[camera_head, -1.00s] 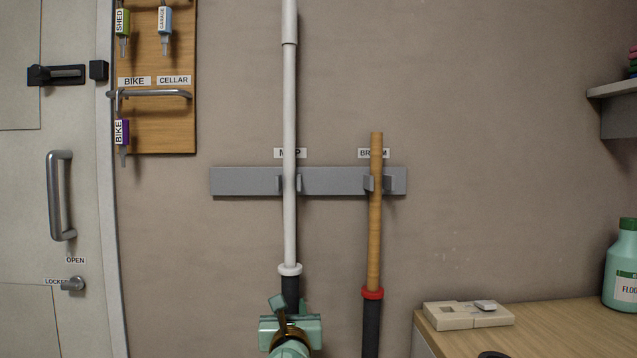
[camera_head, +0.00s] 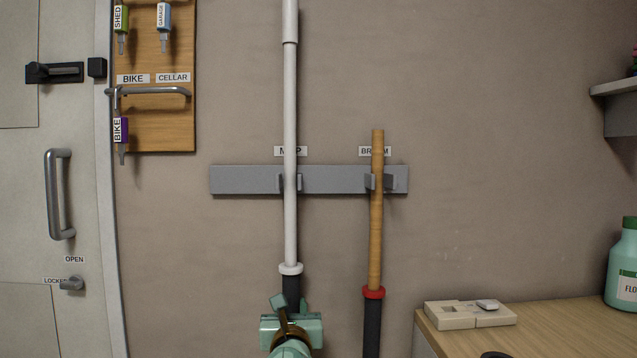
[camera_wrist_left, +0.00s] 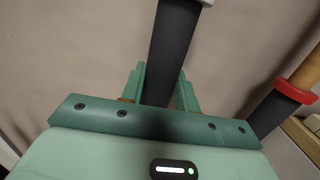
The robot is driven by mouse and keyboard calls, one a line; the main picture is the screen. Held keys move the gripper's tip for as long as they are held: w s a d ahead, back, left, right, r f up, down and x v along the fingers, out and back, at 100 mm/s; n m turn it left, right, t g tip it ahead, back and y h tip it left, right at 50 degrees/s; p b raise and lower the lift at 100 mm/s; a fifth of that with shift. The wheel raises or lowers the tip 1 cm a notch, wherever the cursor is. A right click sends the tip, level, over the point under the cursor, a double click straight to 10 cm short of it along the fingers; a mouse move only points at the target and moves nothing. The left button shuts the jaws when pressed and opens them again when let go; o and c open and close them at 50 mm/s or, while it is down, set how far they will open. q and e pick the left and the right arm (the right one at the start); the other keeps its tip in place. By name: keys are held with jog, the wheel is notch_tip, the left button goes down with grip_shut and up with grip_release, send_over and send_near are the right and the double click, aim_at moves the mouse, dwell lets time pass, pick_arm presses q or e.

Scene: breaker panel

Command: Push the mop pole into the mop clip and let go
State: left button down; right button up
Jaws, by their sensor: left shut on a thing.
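The white mop pole (camera_head: 290,130) stands upright in front of the wall, in line with the mop clip (camera_head: 299,182) on the grey rail under the MOP label. The clip's jaws show at both sides of the pole; I cannot tell how deep the pole sits between them. My left gripper (camera_head: 291,310) is shut on the dark grip of the pole, below its white collar. In the left wrist view the dark grip (camera_wrist_left: 172,55) passes between my gripper's fingers (camera_wrist_left: 160,92). My right gripper is not in view.
A wooden broom pole (camera_head: 376,220) with a red collar stands in the clip to the right. The grey rail (camera_head: 240,180) is fixed to the wall. A wooden-topped counter (camera_head: 560,328) with a beige box (camera_head: 470,314) is at lower right. A door and key board are at left.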

pick_arm(q)
jog(key=shift+f, duration=0.1)
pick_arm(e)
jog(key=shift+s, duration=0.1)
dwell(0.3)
pick_arm(q)
jog(key=c, duration=1)
grip_release()
jog(key=shift+o, duration=0.2)
jog(key=shift+f, duration=0.15)
